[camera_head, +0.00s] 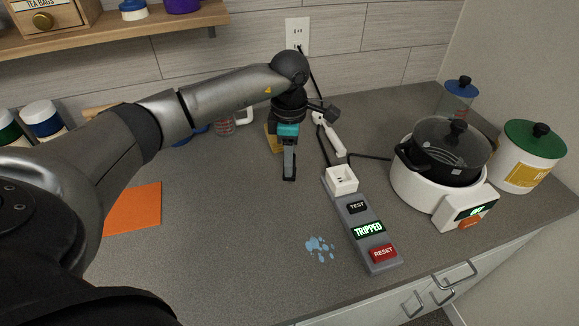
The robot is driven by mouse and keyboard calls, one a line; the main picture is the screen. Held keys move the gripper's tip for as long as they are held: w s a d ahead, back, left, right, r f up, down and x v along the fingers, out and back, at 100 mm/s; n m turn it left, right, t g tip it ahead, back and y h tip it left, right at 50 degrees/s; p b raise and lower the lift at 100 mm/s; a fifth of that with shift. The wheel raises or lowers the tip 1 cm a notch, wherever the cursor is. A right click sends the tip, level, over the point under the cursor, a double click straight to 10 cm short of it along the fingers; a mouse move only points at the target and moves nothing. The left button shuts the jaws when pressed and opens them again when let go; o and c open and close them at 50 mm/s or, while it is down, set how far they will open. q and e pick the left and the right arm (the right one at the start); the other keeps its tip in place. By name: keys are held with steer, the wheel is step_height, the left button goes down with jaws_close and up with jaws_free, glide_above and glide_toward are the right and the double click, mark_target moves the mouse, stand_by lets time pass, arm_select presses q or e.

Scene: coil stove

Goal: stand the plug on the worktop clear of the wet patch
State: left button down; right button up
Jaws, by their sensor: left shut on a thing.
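My left gripper (289,168) points down above the worktop (215,235), left of the grey power strip. It is shut; what it holds, taken to be the plug, is hidden behind the fingers and cannot be made out. The wet patch (320,247) is a cluster of pale blue drops in front of the gripper, just left of the strip's lower part. My right gripper is not in view.
The power strip (361,218) has a white socket (341,179) and reads TRIPPED. A white cooker (430,196) with a black cord stands right of it. A white elongated thing (333,139) is beside the gripper. An orange mat (133,210) lies left; the worktop between is clear.

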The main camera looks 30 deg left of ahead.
arm_select(q)
steer(key=shift+f, duration=1.2)
steer(key=shift+f, duration=0.2)
steer(key=c, duration=0.5)
jaws_free()
steer(key=shift+r, duration=0.1)
step_height(320, 180, up, 12)
steer(key=shift+r, duration=0.15)
